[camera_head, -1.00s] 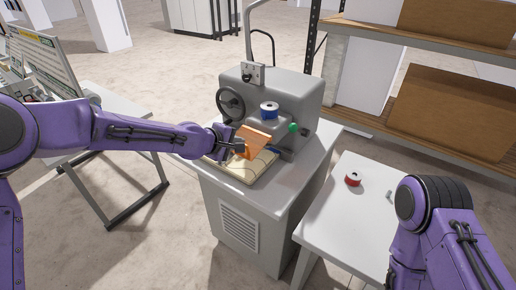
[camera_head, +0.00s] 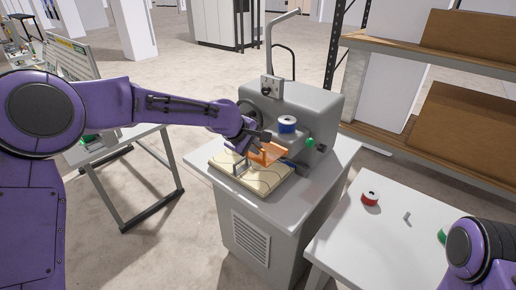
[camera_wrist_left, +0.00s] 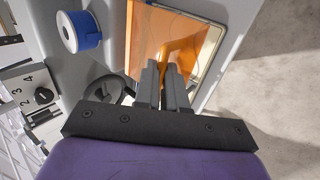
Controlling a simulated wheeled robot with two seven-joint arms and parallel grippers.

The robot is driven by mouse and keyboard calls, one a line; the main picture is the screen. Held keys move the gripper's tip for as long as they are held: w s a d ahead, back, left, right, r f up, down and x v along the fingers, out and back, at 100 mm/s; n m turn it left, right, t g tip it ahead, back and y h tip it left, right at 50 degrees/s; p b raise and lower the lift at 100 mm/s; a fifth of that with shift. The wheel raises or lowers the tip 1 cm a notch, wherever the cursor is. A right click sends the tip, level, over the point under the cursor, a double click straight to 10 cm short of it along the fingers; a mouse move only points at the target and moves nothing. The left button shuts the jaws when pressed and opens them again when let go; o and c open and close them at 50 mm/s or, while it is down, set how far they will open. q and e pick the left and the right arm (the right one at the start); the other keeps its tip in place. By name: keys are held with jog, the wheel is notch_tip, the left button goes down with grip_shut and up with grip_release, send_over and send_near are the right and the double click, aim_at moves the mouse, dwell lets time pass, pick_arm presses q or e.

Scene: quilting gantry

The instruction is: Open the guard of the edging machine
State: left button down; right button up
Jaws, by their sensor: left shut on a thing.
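The grey edging machine (camera_head: 320,98) stands on a cabinet. Its translucent orange guard (camera_head: 271,156) is at the front, above a cream pad (camera_head: 222,158), and looks tilted up. My left gripper (camera_head: 262,138) is at the guard's upper left edge. In the left wrist view the two fingers (camera_wrist_left: 168,88) are close together on an orange part of the guard (camera_wrist_left: 150,35), which spreads out beyond them. The exact grip point is partly hidden by the fingers. My right gripper is out of view; only part of that arm shows at the lower right.
A handwheel and a dial (camera_wrist_left: 43,95) are close to the left gripper. A white table (camera_head: 345,240) at right holds a red spool (camera_head: 370,198). Shelves (camera_head: 440,75) stand behind.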

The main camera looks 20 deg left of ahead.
pick_arm(q)
jog(key=c, duration=1.2)
grip_release()
jog(key=shift+w, duration=0.15)
jog(key=shift+w+d+f, duration=0.15)
jog(key=shift+w+f, duration=0.05)
jog(key=shift+w, duration=0.05)
jog(key=b+v, duration=0.3)
jog(key=v, duration=0.7)
jog(key=shift+s+r, duration=0.15)
